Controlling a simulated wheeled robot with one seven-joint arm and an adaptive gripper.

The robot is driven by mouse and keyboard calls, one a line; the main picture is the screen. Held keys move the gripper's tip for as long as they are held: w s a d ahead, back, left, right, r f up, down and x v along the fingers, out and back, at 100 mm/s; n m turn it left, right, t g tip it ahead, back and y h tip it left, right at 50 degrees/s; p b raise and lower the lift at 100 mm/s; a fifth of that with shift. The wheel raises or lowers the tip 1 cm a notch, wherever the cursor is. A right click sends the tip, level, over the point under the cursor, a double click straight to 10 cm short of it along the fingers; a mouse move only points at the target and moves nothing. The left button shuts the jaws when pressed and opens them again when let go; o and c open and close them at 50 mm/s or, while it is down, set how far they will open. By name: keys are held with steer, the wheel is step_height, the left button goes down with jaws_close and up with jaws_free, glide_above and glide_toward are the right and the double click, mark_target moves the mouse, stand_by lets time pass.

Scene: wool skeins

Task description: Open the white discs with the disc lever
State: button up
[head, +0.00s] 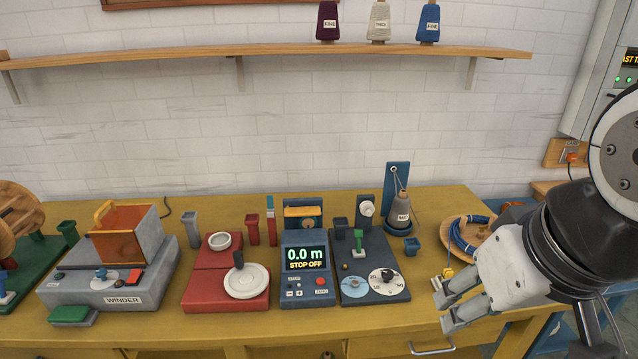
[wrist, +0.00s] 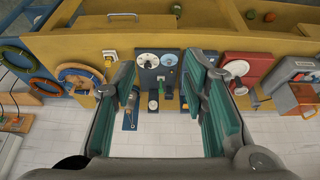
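The white discs (head: 367,209) show as a small round white piece on a dark blue upright at the back of the blue unit; I cannot tell whether they are apart. A green-topped lever (head: 358,240) stands upright on the same unit, in front and slightly left of them. It looks like the disc lever and also shows in the wrist view (wrist: 168,80). My gripper (head: 446,308) is to the right of the blue unit, near the table's front edge, apart from the lever. In the wrist view its fingers (wrist: 160,80) are wide apart with nothing between them.
The blue unit (head: 400,296) also carries two dials. Left of it are a display box (head: 305,279), a red unit (head: 205,289) and a winder (head: 100,285). A grey cone (head: 399,219) stands behind right, a cable coil (head: 470,236) at right.

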steer(key=shift+w, duration=0.3)
steer(key=shift+c, duration=0.6)
